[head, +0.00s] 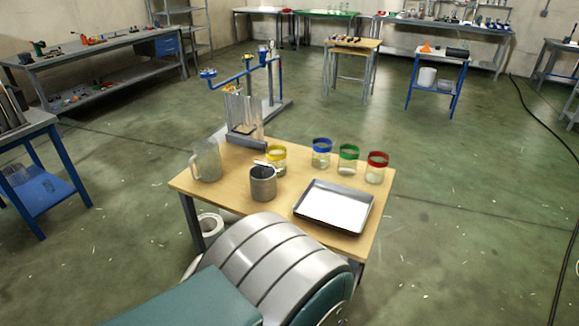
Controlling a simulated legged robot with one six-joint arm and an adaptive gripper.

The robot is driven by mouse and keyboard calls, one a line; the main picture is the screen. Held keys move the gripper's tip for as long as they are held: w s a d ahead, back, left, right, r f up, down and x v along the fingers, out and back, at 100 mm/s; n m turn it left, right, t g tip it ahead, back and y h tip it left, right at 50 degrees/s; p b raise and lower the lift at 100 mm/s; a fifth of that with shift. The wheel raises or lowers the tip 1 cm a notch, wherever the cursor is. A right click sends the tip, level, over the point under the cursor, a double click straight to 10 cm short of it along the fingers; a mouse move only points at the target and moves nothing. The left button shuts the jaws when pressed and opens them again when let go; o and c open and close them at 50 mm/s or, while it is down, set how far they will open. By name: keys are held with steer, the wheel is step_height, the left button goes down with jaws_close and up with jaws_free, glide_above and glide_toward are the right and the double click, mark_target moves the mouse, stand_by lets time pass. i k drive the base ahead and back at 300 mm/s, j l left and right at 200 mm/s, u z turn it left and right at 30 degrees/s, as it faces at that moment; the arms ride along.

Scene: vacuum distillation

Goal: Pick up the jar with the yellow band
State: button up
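The jar with the yellow band (276,160) stands upright on the wooden table (231,210), towards its back left edge. It is clear glass with pale contents, and a metal cup (263,184) in front partly hides its lower part. Clear jars with a blue band (321,153), a green band (348,159) and a red band (377,167) stand in a row to its right. My gripper does not show in the head view; only grey and green parts of my own body show at the bottom.
A clear pitcher (206,160) stands at the table's left end. A shallow metal tray (312,217) lies at the front right. A blue and grey stand (270,102) rises just behind the table. Open floor lies to the right.

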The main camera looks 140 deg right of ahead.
mark_target(277, 161)
steer(key=z, duration=4.65)
steer(key=i+j+z, duration=0.35)
steer(key=i+j, duration=0.2)
steer(key=i, duration=0.2)
steer(key=i+j+z, duration=0.4)
steer(key=i+j, duration=0.3)
steer(key=j, duration=0.1)
